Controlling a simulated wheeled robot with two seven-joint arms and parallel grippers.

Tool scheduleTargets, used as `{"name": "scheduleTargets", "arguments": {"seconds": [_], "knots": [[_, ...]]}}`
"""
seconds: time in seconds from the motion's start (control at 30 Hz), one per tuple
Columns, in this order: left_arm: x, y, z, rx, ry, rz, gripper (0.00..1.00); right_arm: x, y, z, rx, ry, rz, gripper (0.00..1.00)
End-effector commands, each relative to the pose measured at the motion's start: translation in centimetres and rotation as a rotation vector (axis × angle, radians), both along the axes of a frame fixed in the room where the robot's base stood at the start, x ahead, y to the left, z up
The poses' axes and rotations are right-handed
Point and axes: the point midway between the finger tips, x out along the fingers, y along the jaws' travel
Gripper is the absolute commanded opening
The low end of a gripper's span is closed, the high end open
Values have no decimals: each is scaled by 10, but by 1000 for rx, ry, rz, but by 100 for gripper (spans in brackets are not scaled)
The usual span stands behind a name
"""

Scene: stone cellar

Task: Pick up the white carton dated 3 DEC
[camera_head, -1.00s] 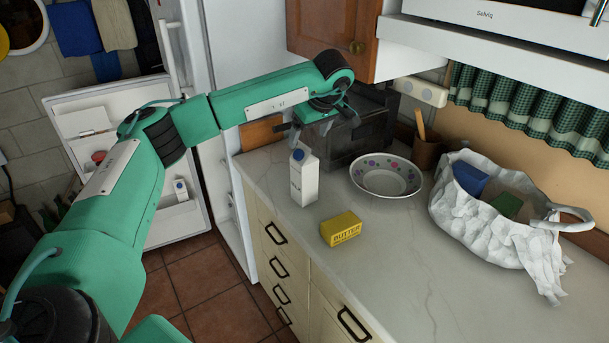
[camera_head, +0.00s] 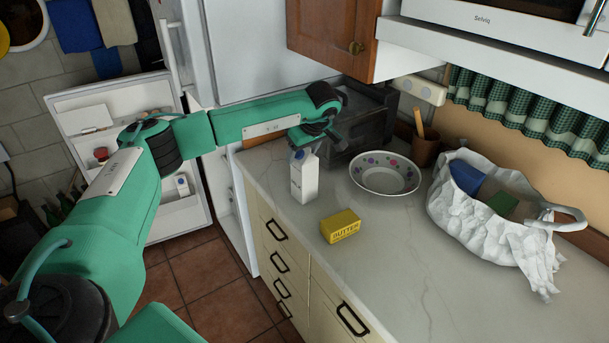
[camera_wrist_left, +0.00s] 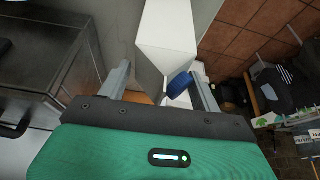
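A white milk carton (camera_head: 304,178) with a blue cap stands upright on the counter near its left edge. I cannot read a date on it. Another small white carton (camera_head: 182,186) with a blue cap is in the open fridge door. My left gripper (camera_head: 318,146) is just above and behind the counter carton. In the left wrist view the gripper (camera_wrist_left: 162,88) is open, with the carton's top (camera_wrist_left: 166,58) and blue cap (camera_wrist_left: 180,84) showing between its spread fingers. No grip on the carton shows. My right gripper is not in view.
A yellow butter pack (camera_head: 340,227) lies in front of the carton, and a patterned bowl (camera_head: 385,176) is to its right. A dark appliance (camera_head: 372,128) stands behind. A white bag (camera_head: 470,222) with items sits farther right.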

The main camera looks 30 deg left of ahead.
Motion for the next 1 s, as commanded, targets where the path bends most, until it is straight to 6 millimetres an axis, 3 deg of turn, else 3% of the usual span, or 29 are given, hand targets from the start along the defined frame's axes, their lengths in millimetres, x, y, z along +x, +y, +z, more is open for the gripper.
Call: {"name": "scheduleTargets", "arguments": {"seconds": [0.07, 0.3, 0.73, 0.87, 1.0], "knots": [[0, 0, 0, 0, 0, 0, 49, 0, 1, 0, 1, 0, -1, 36], [0, 0, 0, 0, 0, 0, 1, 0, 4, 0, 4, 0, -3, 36], [1, 0, 6, -1, -5, 0, 0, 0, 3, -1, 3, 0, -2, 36], [1, 0, 17, 0, -6, 0, 0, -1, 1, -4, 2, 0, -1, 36], [1, 0, 39, -2, -8, 0, 0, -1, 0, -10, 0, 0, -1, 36]]}}
